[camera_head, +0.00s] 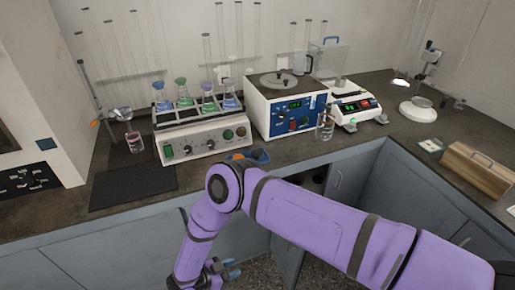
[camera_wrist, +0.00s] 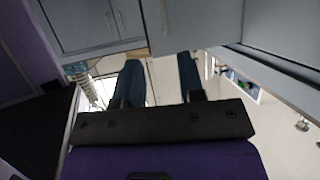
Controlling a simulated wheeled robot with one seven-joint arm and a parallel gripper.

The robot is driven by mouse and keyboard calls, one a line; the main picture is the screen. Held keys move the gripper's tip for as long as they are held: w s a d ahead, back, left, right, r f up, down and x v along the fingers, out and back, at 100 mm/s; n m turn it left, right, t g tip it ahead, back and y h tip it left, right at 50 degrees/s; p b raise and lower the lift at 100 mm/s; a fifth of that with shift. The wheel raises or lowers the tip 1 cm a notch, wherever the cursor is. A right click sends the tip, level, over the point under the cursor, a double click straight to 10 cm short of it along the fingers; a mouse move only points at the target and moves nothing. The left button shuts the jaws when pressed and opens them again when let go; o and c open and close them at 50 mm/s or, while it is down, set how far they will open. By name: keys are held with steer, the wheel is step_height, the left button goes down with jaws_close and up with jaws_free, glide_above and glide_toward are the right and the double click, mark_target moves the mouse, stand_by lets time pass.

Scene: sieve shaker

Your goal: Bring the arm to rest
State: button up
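My purple arm (camera_head: 310,220) reaches across the front of the bench, bent at the elbow, with its forearm hanging down in front of the cabinets. My gripper (camera_head: 230,268) is low at the bottom edge of the head view, below the bench top and partly cut off. In the wrist view, the two dark fingers of my gripper (camera_wrist: 160,68) stand apart with nothing between them. The gripper looks empty and touches nothing that I can see.
The dark bench top (camera_head: 110,225) carries a flask shaker (camera_head: 205,143), a white device with a blue panel (camera_head: 258,112), a balance (camera_head: 352,90) and a wooden box (camera_head: 475,170). Grey cabinets (camera_head: 130,255) stand close behind my forearm. A cabinet door (camera_head: 289,250) appears open beside it.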

steer(key=w+a+r+n+t+y, duration=0.1)
steer(key=w+a+r+y, duration=0.25)
steer(key=w+r, duration=0.7)
steer(key=w+a+r+t+y, duration=0.2)
steer(key=w+a+r+y, duration=0.15)
steer(key=w+r, duration=0.7)
steer(key=w+d+r+n+y, duration=0.1)
steer(key=w+r+y, duration=0.15)
steer(key=r, duration=0.45)
steer(key=w+d+r+n+y, duration=0.15)
steer(key=w+r, duration=0.25)
steer(key=r, duration=0.4)
steer(key=d+r+n+y, duration=0.2)
steer(key=d+r, duration=0.2)
steer(key=r, duration=0.5)
steer(key=d+r+n+y, duration=0.15)
steer(key=d+r, duration=0.35)
steer(key=r, duration=0.5)
steer(key=s+d+r+n+g+y, duration=0.1)
steer(key=s+d+r+n, duration=0.3)
steer(key=s+d+r, duration=0.95)
steer(key=s+d+f+g+h, duration=0.1)
steer(key=s+d+g+h, duration=0.2)
steer(key=s+d, duration=1.8)
steer(key=s+h, duration=0.1)
steer(key=s, duration=0.2)
steer(key=shift+s+f+n+g, duration=0.3)
steer(key=shift+s+n+g, duration=0.1)
